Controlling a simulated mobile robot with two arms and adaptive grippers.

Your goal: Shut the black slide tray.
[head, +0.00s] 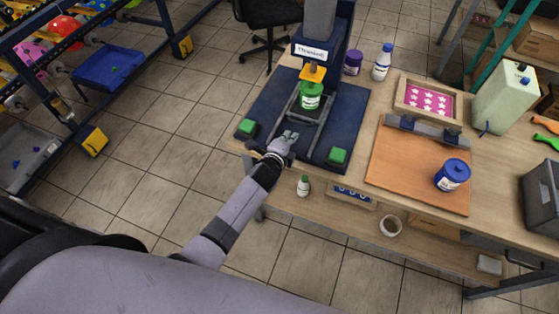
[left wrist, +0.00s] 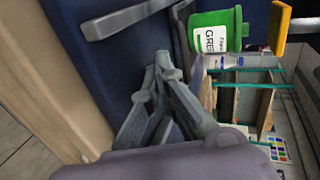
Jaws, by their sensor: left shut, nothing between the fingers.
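The black slide tray (head: 304,117) sits on the dark blue base of the printing machine, between grey rails. A green jar (head: 311,93) stands at its back, below the yellow nozzle (head: 313,73). My left gripper (head: 291,136) is at the tray's front end, fingers shut and empty. In the left wrist view, the shut fingertips (left wrist: 165,62) are close to the tray front, with the labelled green jar (left wrist: 217,32) just beyond. I cannot tell whether the fingers touch the tray. My right gripper is not in view.
Green buttons (head: 247,127) (head: 338,156) flank the tray on the base. A purple-lidded jar (head: 353,63) and a white bottle (head: 382,62) stand behind right. A wooden board (head: 400,166) with a blue jar (head: 452,175) lies to the right.

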